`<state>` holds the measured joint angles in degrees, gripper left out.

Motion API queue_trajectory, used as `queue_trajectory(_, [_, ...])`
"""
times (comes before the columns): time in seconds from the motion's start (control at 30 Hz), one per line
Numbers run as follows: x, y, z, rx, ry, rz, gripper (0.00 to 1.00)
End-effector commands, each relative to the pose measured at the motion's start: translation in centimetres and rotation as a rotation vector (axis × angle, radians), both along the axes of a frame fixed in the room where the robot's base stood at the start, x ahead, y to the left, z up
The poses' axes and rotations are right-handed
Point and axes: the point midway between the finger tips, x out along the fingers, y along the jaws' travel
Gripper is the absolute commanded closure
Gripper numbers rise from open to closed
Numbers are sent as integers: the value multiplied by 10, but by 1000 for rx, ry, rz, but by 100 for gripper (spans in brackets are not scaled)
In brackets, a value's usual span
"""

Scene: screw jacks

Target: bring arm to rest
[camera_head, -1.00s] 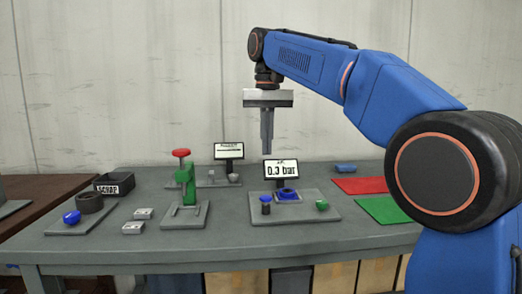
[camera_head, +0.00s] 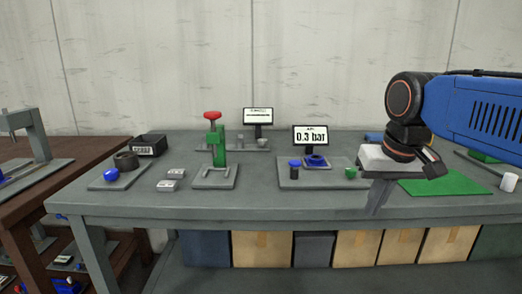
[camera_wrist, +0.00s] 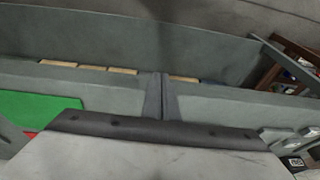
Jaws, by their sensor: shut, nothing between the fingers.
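My blue arm (camera_head: 480,115) comes in from the right in the head view. My gripper (camera_head: 377,208) hangs below its pale block-like body, in front of the right part of the grey table (camera_head: 250,207). Its fingers point down, are shut together and hold nothing. In the wrist view the shut fingers (camera_wrist: 158,97) show as a narrow dark bar in front of the table's edge. The gripper body covers part of the area left of the green mat (camera_head: 445,187).
A green press with a red knob (camera_head: 213,115) stands on the table. A display reading 0.3 bar (camera_head: 310,136) stands behind a plate with small blue and green parts. A black bin (camera_head: 150,144) is at left. Boxes (camera_head: 355,248) stand beneath the table.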

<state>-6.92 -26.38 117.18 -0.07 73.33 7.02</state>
Motion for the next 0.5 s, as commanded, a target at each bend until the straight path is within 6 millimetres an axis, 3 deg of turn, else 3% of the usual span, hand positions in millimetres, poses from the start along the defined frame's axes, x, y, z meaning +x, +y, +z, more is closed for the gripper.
queue_trajectory(0.03, [-16,-7,-16,-2,-14,-2,100])
queue_trajectory(0.3, [-81,-30,-104,-17,-89,-3,100])
queue_trajectory(0.5, [-112,-39,-152,-29,-128,-3,100])
